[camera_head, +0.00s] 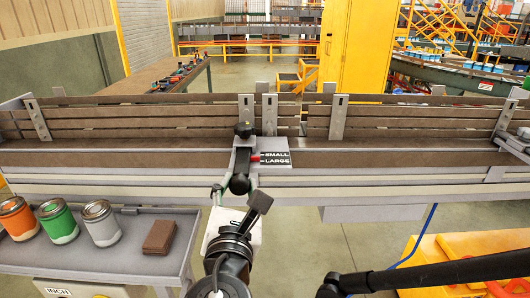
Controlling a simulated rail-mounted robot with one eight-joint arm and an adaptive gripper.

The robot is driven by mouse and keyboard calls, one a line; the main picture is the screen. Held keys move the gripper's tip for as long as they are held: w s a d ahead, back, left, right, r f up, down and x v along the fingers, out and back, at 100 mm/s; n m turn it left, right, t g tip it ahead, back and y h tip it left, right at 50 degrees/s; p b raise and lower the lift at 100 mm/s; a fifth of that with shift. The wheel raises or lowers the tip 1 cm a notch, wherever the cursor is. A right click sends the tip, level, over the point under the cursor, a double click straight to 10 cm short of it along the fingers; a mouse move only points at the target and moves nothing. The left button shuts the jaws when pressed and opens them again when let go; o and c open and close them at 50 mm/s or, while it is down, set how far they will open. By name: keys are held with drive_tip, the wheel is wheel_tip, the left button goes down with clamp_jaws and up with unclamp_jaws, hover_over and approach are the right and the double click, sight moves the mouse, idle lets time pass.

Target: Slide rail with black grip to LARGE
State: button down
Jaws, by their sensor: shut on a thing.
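The slide rail (242,160) is a short metal bar that crosses the conveyor's near side rail in the middle of the head view. Its black grip (240,184) hangs at the near end. A red pointer (255,158) on the slide lies beside the label plate (276,159), which reads SMALL above LARGE. The pointer is level with the upper part of the plate, close to the SMALL line. My gripper (239,194) reaches up from below and is shut on the black grip. Its fingers are partly hidden.
A black knob (243,130) stands at the slide's far end. Upright metal brackets (269,114) stand behind it. Several paint cans (101,222) and a brown block (160,236) sit on a grey side table (140,222) at left. A yellow-orange platform (460,262) is at lower right.

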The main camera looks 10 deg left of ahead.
drive_tip(key=c, duration=1.8)
unclamp_jaws()
drive_tip(key=shift+s+f, duration=0.1)
drive_tip(key=shift+s, duration=0.05)
drive_tip(key=shift+o, duration=1.3)
drive_tip(key=shift+s, duration=0.15)
drive_tip(key=shift+o, duration=1.1)
drive_tip(key=s+d, duration=0.1)
drive_tip(key=s, duration=1)
drive_tip(key=shift+s+d, duration=0.15)
drive_tip(key=shift+s, duration=0.25)
